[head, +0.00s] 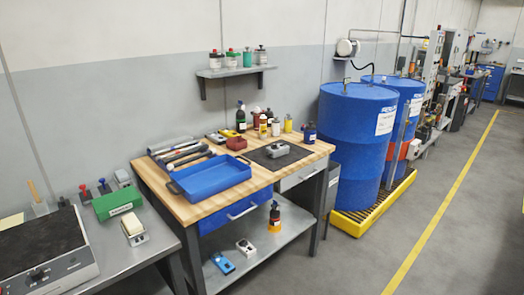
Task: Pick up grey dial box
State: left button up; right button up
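A small grey box (277,149) with what looks like a dial on top sits on a black mat (259,158) at the right side of the wooden-topped workbench (202,208). It looks upright and nothing covers it. Neither of my grippers shows in the head view, so nothing is seen touching the box.
A blue tray (173,193) lies left of the mat. Several bottles (263,127) stand behind it. Blue drums (350,140) on a yellow pallet (349,226) stand to the right. A metal table (160,241) is at left. The floor (365,250) at front right is clear.

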aim_at(273, 153)
jog(key=i+l+u, duration=0.25)
jog(key=u, duration=0.2)
jog(key=i+l+u, duration=0.25)
jog(key=u, duration=0.2)
jog(key=i+l, duration=0.15)
jog(key=l, duration=0.25)
jog(key=i+l+u, duration=0.15)
jog(key=l, duration=0.2)
jog(key=i+l, duration=0.2)
jog(key=l, duration=0.2)
jog(key=i+l+u, duration=0.1)
jog(key=l, duration=0.3)
jog(key=i+l+u, duration=0.1)
jog(key=l, duration=0.3)
jog(key=i+l, duration=0.2)
jog(key=l, duration=0.25)
jog(key=i+l+u, duration=0.1)
jog(key=l, duration=0.3)
jog(key=i+l, duration=0.1)
jog(key=l, duration=0.25)
jog(key=i+l, duration=0.15)
jog(key=l, duration=0.25)
jog(key=i+l, duration=0.1)
jog(key=l, duration=0.25)
